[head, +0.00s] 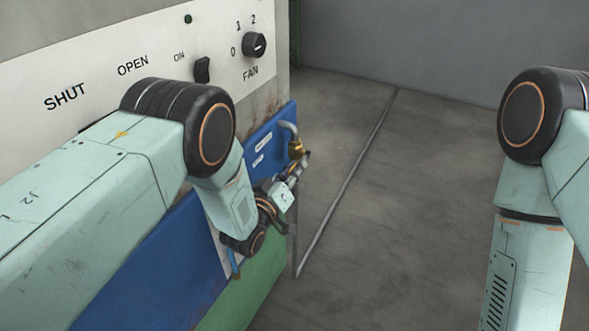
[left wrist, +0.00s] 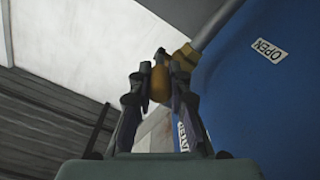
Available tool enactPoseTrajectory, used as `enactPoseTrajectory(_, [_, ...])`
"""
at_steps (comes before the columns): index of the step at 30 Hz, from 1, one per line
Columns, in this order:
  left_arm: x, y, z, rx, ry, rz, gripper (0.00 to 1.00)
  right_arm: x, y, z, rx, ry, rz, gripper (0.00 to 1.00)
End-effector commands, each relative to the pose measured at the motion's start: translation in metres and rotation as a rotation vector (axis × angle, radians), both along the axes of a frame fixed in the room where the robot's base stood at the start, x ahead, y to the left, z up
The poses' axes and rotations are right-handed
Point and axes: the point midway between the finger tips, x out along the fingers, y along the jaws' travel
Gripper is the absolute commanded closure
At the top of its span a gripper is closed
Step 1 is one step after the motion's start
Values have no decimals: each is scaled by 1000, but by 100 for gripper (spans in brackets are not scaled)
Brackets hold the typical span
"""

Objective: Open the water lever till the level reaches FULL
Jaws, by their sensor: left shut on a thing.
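The water lever shows in the left wrist view as an orange-yellow handle (left wrist: 159,84) between my left gripper's fingers (left wrist: 157,92). It joins a brass valve (left wrist: 186,55) on a grey pipe (left wrist: 214,28). In the head view the brass valve (head: 296,149) hangs under the bent pipe (head: 289,128) at the blue panel's right end. My left gripper (head: 303,164) reaches up to it from below and is shut on the lever. An OPEN label (left wrist: 268,50) is on the blue surface beside the pipe. The FULL mark cannot be made out. My right gripper is out of view.
A white control panel (head: 100,50) with a FAN knob (head: 255,45) and a black switch (head: 202,70) is above the blue panel (head: 150,265). A narrow pale strip (head: 233,262) is mostly hidden behind my left arm. Open floor (head: 400,200) lies to the right.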

Motion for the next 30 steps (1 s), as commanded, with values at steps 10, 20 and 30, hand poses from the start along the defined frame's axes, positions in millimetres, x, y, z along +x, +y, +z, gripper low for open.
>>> enactPoseTrajectory(10, [0,-1,-18,-57,-137,-2,100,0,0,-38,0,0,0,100])
enactPoseTrajectory(20, [3,-3,-31,-135,-325,-3,100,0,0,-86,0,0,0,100])
enactPoseTrajectory(30, [7,-5,-39,-196,-471,-4,100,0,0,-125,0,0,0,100])
